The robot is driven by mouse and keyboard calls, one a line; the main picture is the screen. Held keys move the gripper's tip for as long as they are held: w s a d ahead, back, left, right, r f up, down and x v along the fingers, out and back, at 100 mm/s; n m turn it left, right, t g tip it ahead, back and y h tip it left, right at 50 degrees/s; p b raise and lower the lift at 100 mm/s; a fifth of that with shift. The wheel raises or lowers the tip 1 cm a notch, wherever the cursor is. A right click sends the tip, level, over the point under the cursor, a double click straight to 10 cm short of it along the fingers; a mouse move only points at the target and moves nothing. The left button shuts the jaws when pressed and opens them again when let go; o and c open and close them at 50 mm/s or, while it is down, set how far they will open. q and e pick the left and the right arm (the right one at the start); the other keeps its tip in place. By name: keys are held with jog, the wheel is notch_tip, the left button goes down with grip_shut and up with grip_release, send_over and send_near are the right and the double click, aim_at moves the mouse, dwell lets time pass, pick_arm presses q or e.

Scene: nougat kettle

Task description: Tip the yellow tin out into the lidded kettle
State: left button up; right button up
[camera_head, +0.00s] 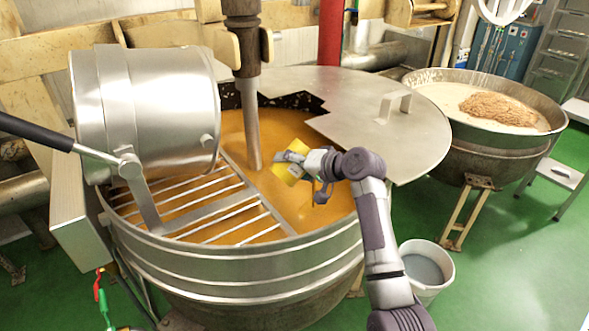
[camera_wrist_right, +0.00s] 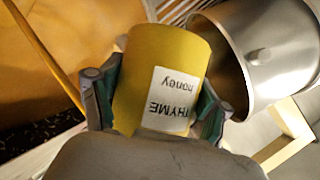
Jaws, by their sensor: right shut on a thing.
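The yellow tin (camera_head: 291,168) is tilted over the open part of the lidded kettle (camera_head: 240,268). My right gripper (camera_head: 301,163) is shut on the tin. In the right wrist view the tin (camera_wrist_right: 160,70) sits between the fingers of the right gripper (camera_wrist_right: 155,108), with a white label reading "THYME honey". The kettle holds an orange-brown mass (camera_head: 235,135), and a grey metal lid (camera_head: 350,105) with a handle covers its back right. A thin yellow streak shows below the tin in the head view. The inside of the tin is hidden. My left gripper is not in view.
A large steel drum (camera_head: 165,105) hangs over the kettle's left side, above a bar grate (camera_head: 205,210). A wooden-topped stirrer shaft (camera_head: 250,120) stands in the kettle. A second kettle (camera_head: 500,145) and a white bucket (camera_head: 428,265) stand to the right.

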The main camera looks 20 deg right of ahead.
aim_at(297, 144)
notch_tip(297, 144, up, 3)
jog(key=shift+d+f+m+y+p, duration=0.15)
jog(key=shift+f+m+y+p, duration=0.05)
jog(key=shift+m+y+p, duration=0.8)
jog(key=shift+r+p, duration=0.3)
jog(key=shift+p, duration=0.15)
jog(key=shift+w+d+r+m+y, duration=0.15)
jog(key=shift+r+m+y, duration=0.1)
jog(key=shift+m+y, duration=0.2)
jog(key=shift+s+d+r+m+y, duration=0.1)
jog(key=shift+d+r+m+y, duration=0.1)
jog(key=shift+m+y, duration=0.25)
jog(key=m, duration=0.1)
jog(key=d+r+m+y+p, duration=0.1)
jog(key=shift+w+d+r+m+t, duration=0.15)
jog(key=shift+w+r+m+t, duration=0.15)
jog(key=shift+m+t, duration=0.1)
pick_arm(q)
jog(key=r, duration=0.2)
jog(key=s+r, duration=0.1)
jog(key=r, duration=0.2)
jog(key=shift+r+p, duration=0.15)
jog(key=shift+p, duration=0.15)
pick_arm(e)
jog(key=r+m, duration=0.1)
jog(key=d+r+m+t+y, duration=0.1)
jog(key=m, duration=0.1)
jog(key=d+r+m+t+y, duration=0.1)
jog(key=m, duration=0.1)
jog(key=shift+w, duration=0.3)
